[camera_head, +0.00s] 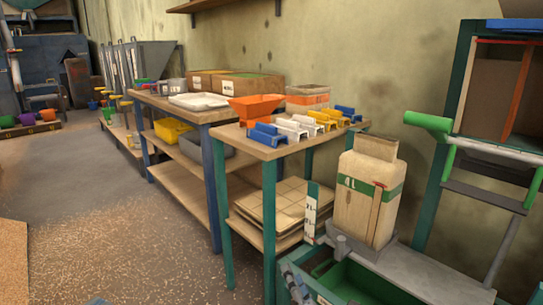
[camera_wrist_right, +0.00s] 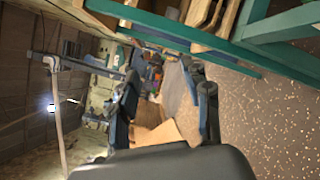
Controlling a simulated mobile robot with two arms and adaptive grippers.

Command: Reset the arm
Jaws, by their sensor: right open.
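My right gripper (camera_wrist_right: 161,68) shows in the right wrist view with its two dark fingers spread apart and nothing held between them. The wrist view is turned on its side, with the floor to the right. The green-framed table (camera_wrist_right: 225,48) runs along the top of that view, beside the gripper and apart from the fingers. In the head view I see only a small blue piece at the bottom edge, left of centre; I cannot tell which part it is. My left gripper does not show.
A green crate (camera_head: 352,284) and a large tan container (camera_head: 366,196) stand at the right. The floor (camera_head: 120,230) at left is largely clear.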

